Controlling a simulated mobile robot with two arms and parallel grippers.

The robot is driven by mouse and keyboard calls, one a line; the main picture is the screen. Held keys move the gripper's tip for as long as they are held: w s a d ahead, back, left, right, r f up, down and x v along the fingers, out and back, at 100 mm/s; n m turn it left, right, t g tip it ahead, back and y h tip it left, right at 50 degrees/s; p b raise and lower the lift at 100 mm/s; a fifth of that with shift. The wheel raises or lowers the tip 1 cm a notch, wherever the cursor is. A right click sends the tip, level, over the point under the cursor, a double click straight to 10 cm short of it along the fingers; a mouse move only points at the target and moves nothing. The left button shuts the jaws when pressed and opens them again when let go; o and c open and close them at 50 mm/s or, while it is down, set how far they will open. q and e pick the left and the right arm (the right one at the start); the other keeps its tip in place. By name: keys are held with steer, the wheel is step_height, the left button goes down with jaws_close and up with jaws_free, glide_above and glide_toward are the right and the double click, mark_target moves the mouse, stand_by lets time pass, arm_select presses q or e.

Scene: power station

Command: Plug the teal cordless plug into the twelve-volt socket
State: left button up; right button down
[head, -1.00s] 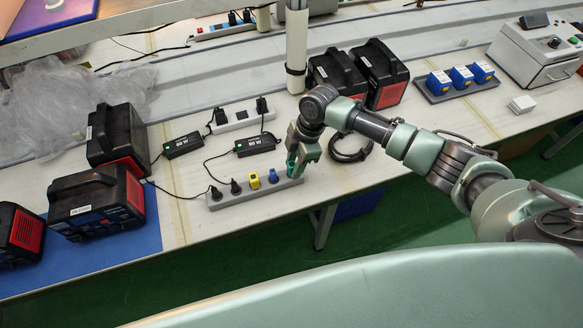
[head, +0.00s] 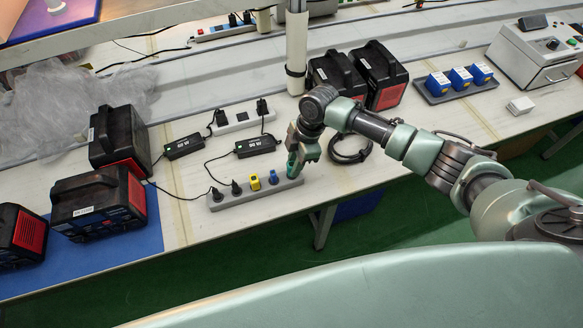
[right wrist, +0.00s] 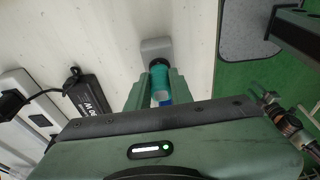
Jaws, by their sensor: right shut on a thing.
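My right gripper (head: 296,173) is shut on the teal plug (right wrist: 160,80), at the right end of the grey socket strip (head: 236,198) on the bench. In the right wrist view the plug is upright between the fingers (right wrist: 158,92). A black round part shows at its far end, against the strip's grey end (right wrist: 155,47). I cannot tell whether the plug is seated or just above the strip. The strip also carries a blue plug (head: 273,177), a yellow plug (head: 254,182) and two black plugs (head: 236,187). No twelve-volt marking is legible. My left gripper is not in view.
Black adapters (head: 255,146) with cables and a white socket strip (head: 236,119) lie behind. Black-and-red power units (head: 98,203) stand left and behind. A coiled black cable (head: 351,150) lies right of my gripper. The bench's front edge is close to the strip.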

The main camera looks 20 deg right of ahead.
mark_target(291, 164)
steer(key=shift+a+p+v, duration=0.2)
steer(key=shift+p+v, duration=0.55)
steer(key=shift+v, duration=0.1)
steer(key=shift+a+p+v, duration=0.2)
steer(key=shift+p+v, duration=0.5)
steer(key=shift+v, duration=0.15)
steer(key=shift+a+p+v, duration=0.2)
steer(key=shift+p+v, duration=0.55)
steer(key=shift+v, duration=0.1)
steer(key=shift+r, duration=0.15)
